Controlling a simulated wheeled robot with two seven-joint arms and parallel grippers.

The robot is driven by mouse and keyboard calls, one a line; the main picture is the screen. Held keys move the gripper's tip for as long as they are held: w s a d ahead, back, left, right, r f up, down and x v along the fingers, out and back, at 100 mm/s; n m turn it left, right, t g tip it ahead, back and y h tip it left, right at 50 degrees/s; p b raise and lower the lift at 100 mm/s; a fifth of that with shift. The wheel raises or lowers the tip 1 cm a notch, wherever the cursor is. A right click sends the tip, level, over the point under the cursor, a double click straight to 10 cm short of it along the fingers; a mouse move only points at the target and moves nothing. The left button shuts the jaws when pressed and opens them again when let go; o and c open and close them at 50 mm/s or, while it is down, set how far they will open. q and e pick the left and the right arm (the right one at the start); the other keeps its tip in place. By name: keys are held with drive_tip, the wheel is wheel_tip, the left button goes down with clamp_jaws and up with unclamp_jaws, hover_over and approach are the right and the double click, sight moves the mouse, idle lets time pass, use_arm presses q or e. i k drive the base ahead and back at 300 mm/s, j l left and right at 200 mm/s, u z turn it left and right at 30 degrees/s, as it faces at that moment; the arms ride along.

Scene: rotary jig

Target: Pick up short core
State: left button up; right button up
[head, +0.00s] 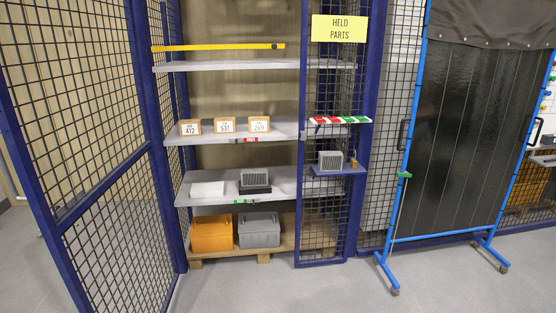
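Two grey finned blocks that look like cores are in the head view. One finned block (254,178) is on the lower shelf of the cage, on or just behind a black base (256,190). The other finned block (330,161) stands on a small blue ledge (338,172) on the mesh panel, to the right of the shelves. I cannot tell from this distance which is the short core. Neither of my grippers is in view.
The mesh door (75,150) stands open at left. Shelves hold numbered boxes (225,126), a white slab (207,189) and a yellow bar (217,47). Orange (212,234) and grey (259,231) bins sit below. A dark screen (470,140) stands right. The front floor is clear.

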sight(328, 161)
drive_tip(key=i+z, duration=0.25)
drive_tip(key=i, duration=0.3)
drive_tip(key=i+j+z, duration=0.2)
drive_tip(key=i, duration=0.4)
drive_tip(key=i+j+z, duration=0.1)
drive_tip(key=i+z, duration=0.15)
drive_tip(key=i, duration=0.3)
